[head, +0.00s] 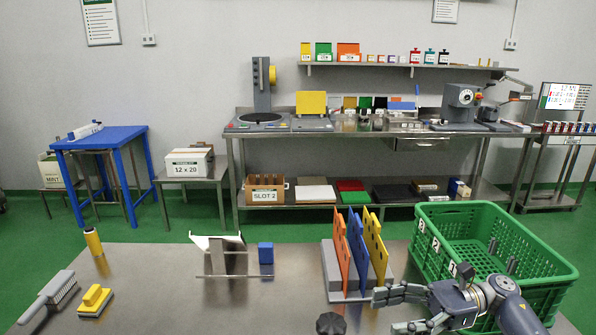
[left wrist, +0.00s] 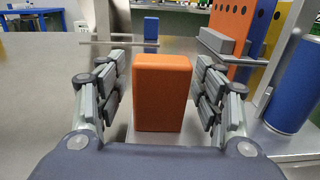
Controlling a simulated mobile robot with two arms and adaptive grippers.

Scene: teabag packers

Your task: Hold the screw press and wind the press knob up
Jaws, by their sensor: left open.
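A dark ribbed knob (head: 330,323) shows at the bottom edge of the head view, cut off; it looks like the press knob. The press body below it is out of that view. In the left wrist view, my left gripper (left wrist: 160,88) is open, with its fingers on either side of an upright orange block (left wrist: 162,92). I cannot tell whether this block is part of the press. A blue cylinder (left wrist: 294,88) stands right of the fingers. My right gripper (head: 388,311) is open and empty, right of the knob and apart from it.
A grey rack (head: 330,268) with orange, blue and yellow panels stands behind the knob. A green crate (head: 520,262) is at the right. Bare tabletop lies between.

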